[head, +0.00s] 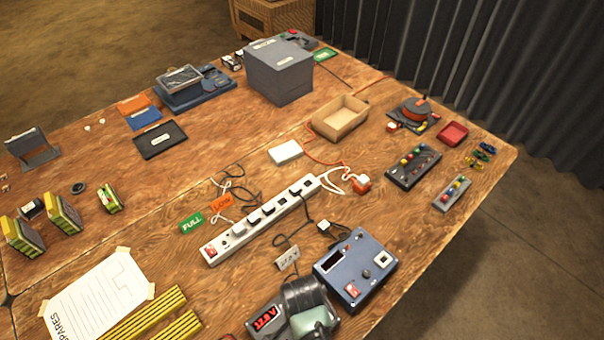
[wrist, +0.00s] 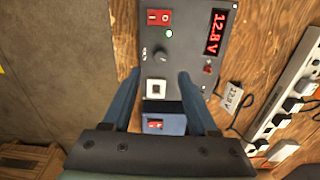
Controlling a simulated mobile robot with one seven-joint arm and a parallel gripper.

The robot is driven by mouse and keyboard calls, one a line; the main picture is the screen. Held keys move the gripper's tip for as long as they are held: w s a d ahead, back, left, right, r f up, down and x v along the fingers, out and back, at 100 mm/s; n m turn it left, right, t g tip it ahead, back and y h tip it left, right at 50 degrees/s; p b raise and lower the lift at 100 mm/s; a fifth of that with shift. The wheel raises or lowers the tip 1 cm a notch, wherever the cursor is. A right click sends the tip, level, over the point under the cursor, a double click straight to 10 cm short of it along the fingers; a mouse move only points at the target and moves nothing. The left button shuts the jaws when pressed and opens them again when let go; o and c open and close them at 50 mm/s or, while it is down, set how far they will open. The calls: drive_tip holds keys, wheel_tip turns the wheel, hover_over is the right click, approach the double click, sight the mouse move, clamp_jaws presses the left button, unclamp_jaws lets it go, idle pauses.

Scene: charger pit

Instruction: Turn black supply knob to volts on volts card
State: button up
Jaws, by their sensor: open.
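The grey supply (wrist: 188,55) lies below my gripper in the wrist view, with its red display reading 12.8 V. Its black knob (wrist: 160,57) sits on the panel near a lit green lamp. My gripper (wrist: 160,74) is open, its two fingertips on either side and slightly short of the knob in the picture, apparently not touching it. The white volts card (wrist: 230,96) lies beside the supply and seems to read 12.8V. In the head view the card (head: 287,258) is small, and my arm's end hides the knob and most of the supply (head: 268,318).
A blue box (head: 355,268) with a switch and display stands beside the supply. A white power strip (head: 260,218) with plugs and cables lies behind the card. Yellow striped bars (head: 150,312) and a taped paper sheet (head: 98,290) lie to the left.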

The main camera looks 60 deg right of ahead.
drive_tip(key=shift+r, duration=2.8)
drive_tip(key=w+d+r+n+t+h+b, duration=0.1)
drive_tip(key=w+r+n+t+h, duration=0.15)
drive_tip(key=w+r, duration=0.55)
drive_tip(key=w+r+n+t+h+b, duration=0.1)
drive_tip(key=w+r+n+t, duration=0.25)
drive_tip(key=w+r, duration=0.45)
drive_tip(key=w+a+r+n+t, duration=0.25)
drive_tip(key=w+r, duration=0.25)
drive_tip(key=r, duration=0.3)
drive_tip(key=w+a+r+n+t, duration=0.1)
drive_tip(key=w+r+n+t, duration=0.1)
drive_tip(key=w+r+t, duration=0.4)
drive_tip(key=a+r+n+t+b, duration=0.1)
drive_tip(key=a+r+n+t, duration=0.15)
drive_tip(key=r, duration=0.75)
drive_tip(key=a+r+n+t, duration=0.2)
drive_tip(key=a+r, duration=0.2)
drive_tip(key=r, duration=0.5)
drive_tip(key=s+a+r+n+t+y, duration=0.1)
drive_tip(key=s+a+r+n+t, duration=0.2)
drive_tip(key=s+r, duration=0.3)
drive_tip(key=s+a+r+n+t+y+b, duration=0.1)
drive_tip(key=s+a+r+t, duration=0.4)
drive_tip(key=r, duration=0.8)
drive_tip(key=shift+s+a+r+n+y, duration=0.25)
drive_tip(key=shift+s+a+n+y, duration=0.4)
drive_tip(key=shift+s+n, duration=0.4)
